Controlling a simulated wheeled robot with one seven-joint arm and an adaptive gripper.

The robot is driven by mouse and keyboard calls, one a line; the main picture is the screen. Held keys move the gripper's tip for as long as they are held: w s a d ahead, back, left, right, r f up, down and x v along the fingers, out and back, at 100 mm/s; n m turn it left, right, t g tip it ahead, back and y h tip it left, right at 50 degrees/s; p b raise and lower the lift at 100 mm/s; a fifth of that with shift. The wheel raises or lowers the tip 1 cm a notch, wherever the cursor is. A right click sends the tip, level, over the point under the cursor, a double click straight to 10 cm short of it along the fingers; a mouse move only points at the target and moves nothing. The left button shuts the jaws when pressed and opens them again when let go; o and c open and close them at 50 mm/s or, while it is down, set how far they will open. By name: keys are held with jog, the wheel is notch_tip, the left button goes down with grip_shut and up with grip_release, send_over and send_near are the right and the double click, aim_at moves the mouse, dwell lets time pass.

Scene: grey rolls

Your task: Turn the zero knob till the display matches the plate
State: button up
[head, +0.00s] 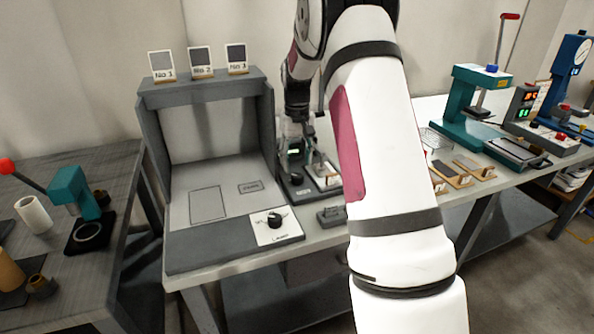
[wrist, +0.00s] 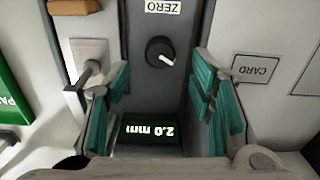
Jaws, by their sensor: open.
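In the wrist view the zero knob (wrist: 160,52) is a round black dial with a white pointer aimed to the lower right. The "ZERO" label (wrist: 163,6) is above it in the picture. The display (wrist: 148,131) reads "2.0 mm" in lit digits, upside down. My gripper (wrist: 163,88) is open, with teal pads on either side of the gauge's dark body and nothing held. The knob lies between and beyond the pads, apparently untouched. In the head view the gauge's display (head: 294,152) shows small beside my arm. I cannot make out any value on the plate.
In the wrist view a pale block with a metal rod (wrist: 90,75) is at left and a "CARD" outline (wrist: 255,69) at right.

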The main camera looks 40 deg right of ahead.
aim_at(297, 175)
notch_tip(297, 175, up, 7)
jog(key=shift+r, duration=0.15)
dwell(0.6)
jog(key=s+a+r+n+t+p, duration=0.15)
jog(key=s+a+r+p, duration=0.35)
jog(key=s+a+r, duration=1)
jog(key=s+a+r+t+p, duration=0.1)
jog(key=s+a, duration=0.2)
jog(key=s, duration=0.4)
jog(key=s+a+p, duration=0.2)
jog(key=s+a, duration=0.1)
jog(key=s, duration=0.5)
jog(key=s+a+r+n+t+p, duration=0.1)
jog(key=s+a+p, duration=0.1)
jog(key=s, duration=0.6)
jog(key=shift+s+a+r+t, duration=0.15)
jog(key=shift+a+r+t, duration=0.2)
jog(key=shift+a, duration=0.25)
jog(key=shift+d, duration=0.1)
